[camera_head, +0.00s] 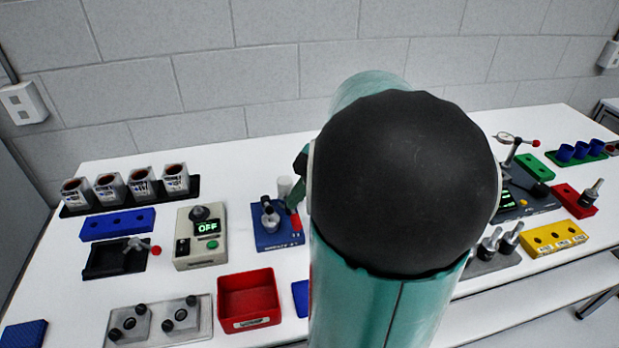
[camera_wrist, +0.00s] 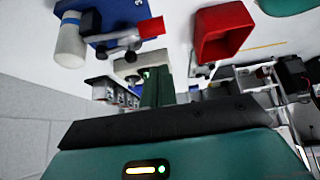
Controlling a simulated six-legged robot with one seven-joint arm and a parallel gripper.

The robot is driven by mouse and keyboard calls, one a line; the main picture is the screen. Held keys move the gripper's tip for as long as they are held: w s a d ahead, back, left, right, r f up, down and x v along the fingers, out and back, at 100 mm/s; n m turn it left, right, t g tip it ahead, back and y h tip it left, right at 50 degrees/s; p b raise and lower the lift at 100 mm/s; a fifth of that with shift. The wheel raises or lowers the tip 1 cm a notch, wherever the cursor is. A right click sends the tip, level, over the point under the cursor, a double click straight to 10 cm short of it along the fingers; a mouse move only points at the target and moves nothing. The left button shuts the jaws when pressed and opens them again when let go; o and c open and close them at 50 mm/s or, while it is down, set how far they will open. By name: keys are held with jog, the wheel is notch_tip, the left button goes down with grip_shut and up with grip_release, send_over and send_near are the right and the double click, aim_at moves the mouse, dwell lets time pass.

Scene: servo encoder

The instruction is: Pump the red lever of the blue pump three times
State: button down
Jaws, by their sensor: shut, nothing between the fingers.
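The blue pump (camera_head: 279,237) stands on the white table, left of my arm in the head view, with a pale cylinder and a grey fitting on top. Its red lever (camera_head: 296,222) shows at its right side. In the wrist view the pump's blue base (camera_wrist: 117,13) is at the top, with the red lever (camera_wrist: 146,28) sticking out to the right. My gripper (camera_head: 294,196) is close beside the lever in the head view, mostly hidden by my arm. In the wrist view its teal fingers (camera_wrist: 157,78) are together and empty. I cannot tell whether they touch the lever.
A red bin (camera_head: 248,300) is in front of the pump. A control box reading OFF (camera_head: 201,238) stands to its left. Several cups in a black rack (camera_head: 130,190) are at the back left. My arm hides the middle of the table.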

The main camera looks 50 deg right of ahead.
jog(key=f, duration=0.3)
jog(key=shift+s+d+f, duration=0.25)
jog(key=shift+d+f, duration=0.1)
jog(key=shift+f, duration=0.05)
jog(key=shift+s+a+f, duration=0.15)
jog(key=shift+s+f, duration=0.05)
jog(key=shift+f, duration=0.45)
jog(key=shift+s+a+f, duration=0.1)
jog(key=shift+s+f, duration=0.1)
jog(key=shift+f, duration=0.4)
jog(key=shift+s+a+f, duration=0.15)
jog(key=shift+s+f, duration=0.05)
jog(key=shift+f, duration=0.45)
